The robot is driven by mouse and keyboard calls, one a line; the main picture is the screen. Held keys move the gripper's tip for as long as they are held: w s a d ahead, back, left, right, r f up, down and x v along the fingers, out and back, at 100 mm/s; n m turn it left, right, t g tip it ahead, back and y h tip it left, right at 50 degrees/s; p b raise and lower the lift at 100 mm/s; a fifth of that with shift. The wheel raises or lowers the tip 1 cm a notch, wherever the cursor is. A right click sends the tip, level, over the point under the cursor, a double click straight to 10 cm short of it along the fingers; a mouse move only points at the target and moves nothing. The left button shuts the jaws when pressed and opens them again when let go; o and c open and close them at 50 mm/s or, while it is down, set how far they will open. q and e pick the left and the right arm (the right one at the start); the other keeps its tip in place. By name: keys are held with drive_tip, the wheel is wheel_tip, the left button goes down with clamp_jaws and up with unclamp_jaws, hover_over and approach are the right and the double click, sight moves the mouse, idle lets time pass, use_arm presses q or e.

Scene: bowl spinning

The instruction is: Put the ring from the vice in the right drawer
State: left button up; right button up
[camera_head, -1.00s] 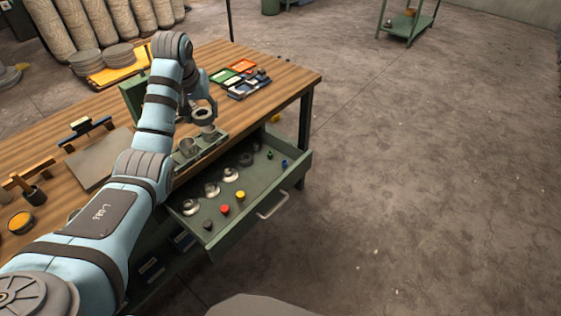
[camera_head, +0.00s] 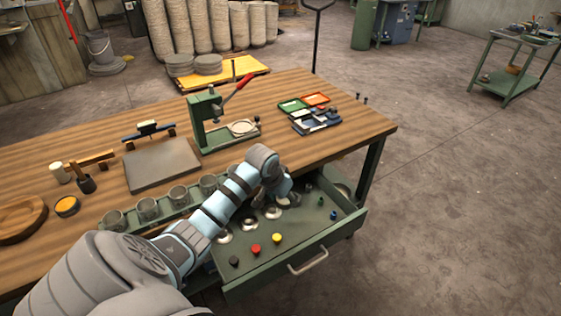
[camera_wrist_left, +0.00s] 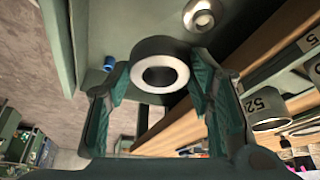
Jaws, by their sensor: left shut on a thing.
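The ring, dark outside with a pale face, shows in the left wrist view (camera_wrist_left: 158,48) between the two fingers. My left gripper (camera_wrist_left: 158,72) is shut on it. In the head view my left gripper (camera_head: 283,190) is over the back part of the open right drawer (camera_head: 300,235); the arm and gripper hide the held ring there, and its height above the drawer floor is unclear. The green vice (camera_head: 205,125) with a red lever stands on the workbench behind. My right gripper is not in view.
The drawer holds silver rings (camera_head: 248,225), a black knob (camera_head: 234,262), a red knob (camera_head: 256,250), a yellow knob (camera_head: 277,239) and small blue and green pieces. A row of metal cups (camera_head: 148,208) stands along the bench's front edge. The drawer's front right floor is clear.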

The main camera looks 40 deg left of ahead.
use_arm(q)
drive_tip(key=b, duration=0.1)
hover_over(289, 223)
drive_tip(key=s, duration=0.2)
drive_tip(key=f, duration=0.7)
drive_tip(key=shift+w+d+f, duration=0.15)
drive_tip(key=shift+w+f, duration=0.05)
drive_tip(key=shift+w, duration=0.05)
drive_tip(key=x, duration=0.3)
drive_tip(key=shift+s+f+b, duration=0.15)
drive_tip(key=shift+s+b, duration=0.1)
drive_tip(key=shift+b, duration=0.15)
drive_tip(key=f, duration=0.1)
drive_tip(key=s+f+b, duration=0.1)
drive_tip(key=shift+f, duration=0.35)
drive_tip(key=shift+w+f, duration=0.15)
drive_tip(key=o, duration=1.2)
drive_tip(key=shift+o, duration=1.2)
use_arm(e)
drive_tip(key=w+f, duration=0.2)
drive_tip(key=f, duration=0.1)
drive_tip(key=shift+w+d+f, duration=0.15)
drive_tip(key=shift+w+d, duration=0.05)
